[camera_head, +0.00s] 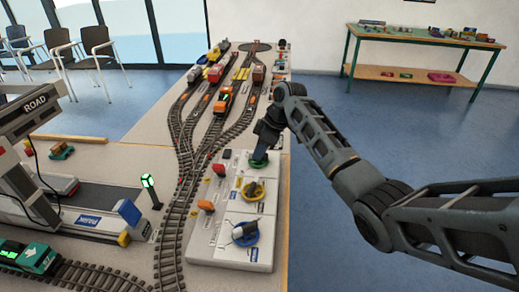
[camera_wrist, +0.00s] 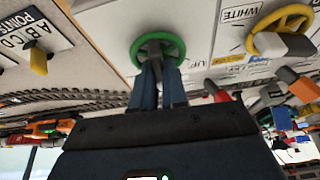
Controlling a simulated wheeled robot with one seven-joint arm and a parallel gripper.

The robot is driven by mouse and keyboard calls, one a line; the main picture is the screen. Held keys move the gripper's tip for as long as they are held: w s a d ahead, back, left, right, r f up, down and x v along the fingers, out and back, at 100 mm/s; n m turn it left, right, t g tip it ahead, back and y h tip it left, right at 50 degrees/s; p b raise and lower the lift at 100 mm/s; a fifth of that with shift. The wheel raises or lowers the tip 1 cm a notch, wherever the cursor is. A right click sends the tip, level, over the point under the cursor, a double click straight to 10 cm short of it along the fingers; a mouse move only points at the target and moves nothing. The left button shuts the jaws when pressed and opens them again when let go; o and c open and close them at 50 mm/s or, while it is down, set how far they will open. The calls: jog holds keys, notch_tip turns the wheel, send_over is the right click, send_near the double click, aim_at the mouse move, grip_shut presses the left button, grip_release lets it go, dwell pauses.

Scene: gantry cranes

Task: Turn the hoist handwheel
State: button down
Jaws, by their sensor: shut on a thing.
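A green handwheel (camera_head: 258,162) is at the far end of a pale control panel (camera_head: 231,222). It also shows near the top centre of the wrist view (camera_wrist: 178,48), with a label beside it that seems to read "UP". My gripper (camera_head: 262,150) reaches down onto this wheel, and its two blue-grey fingers (camera_wrist: 157,78) are shut on the grey part at the wheel's middle. The fingers hide part of the rim. A yellow handwheel (camera_head: 253,191) is nearer on the panel, and a blue handwheel (camera_head: 245,236) is nearest.
Red and orange levers (camera_head: 206,205) stand along the panel's left side. Tracks (camera_head: 175,215) run left of it, with wagons (camera_head: 225,98) further back. A small green-lit post (camera_head: 149,188) stands left. Open floor (camera_head: 400,130) is to the right; a green-framed table (camera_head: 415,38) is behind.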

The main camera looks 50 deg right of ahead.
jog(key=m+p, duration=0.2)
jog(key=m+h+p, duration=0.1)
jog(key=m+p, duration=0.1)
jog(key=shift+a+r+m+t+h+p, duration=0.15)
jog(key=shift+r+m+t+h+p, duration=0.05)
jog(key=shift+m+t+h+p, duration=0.1)
jog(key=shift+f+m+h+p, duration=0.2)
jog(key=shift+m+h+p, duration=0.6)
jog(key=shift+m+p, duration=0.95)
jog(key=shift+m+b, duration=0.4)
jog(key=shift+m, duration=0.05)
jog(key=c, duration=1.2)
grip_release()
jog(key=shift+o, duration=0.2)
jog(key=v, duration=0.7)
jog(key=shift+s+r, duration=0.2)
jog(key=shift+r, duration=0.15)
